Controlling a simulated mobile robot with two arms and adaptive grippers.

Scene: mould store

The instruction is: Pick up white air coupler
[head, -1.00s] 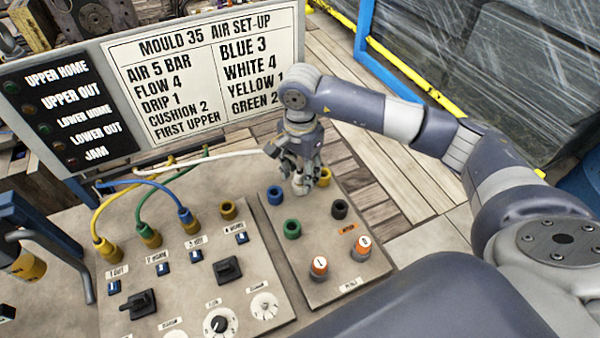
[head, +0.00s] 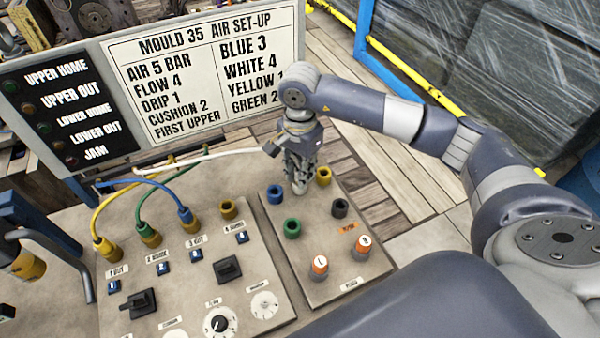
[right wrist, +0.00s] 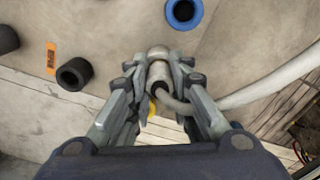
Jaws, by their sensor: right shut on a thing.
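The white air coupler (right wrist: 157,72) is a pale cylinder on the end of a white hose, between the fingers in the right wrist view. My right gripper (right wrist: 158,68) is shut on it, one finger on each side. In the head view my right gripper (head: 299,186) points down over the back of the small parking panel, and its fingers hide most of the coupler. The white hose (head: 215,157) runs left from there towards the sign board. I cannot tell whether the coupler still touches the panel. My left gripper is not in view.
Blue (head: 275,194), green (head: 292,228), black (head: 339,208) and yellow (head: 324,176) rings stand close around the gripper. On the larger panel, yellow, green and blue hoses are plugged in, and the fourth socket (head: 228,209) is free. A sign board (head: 200,75) stands behind.

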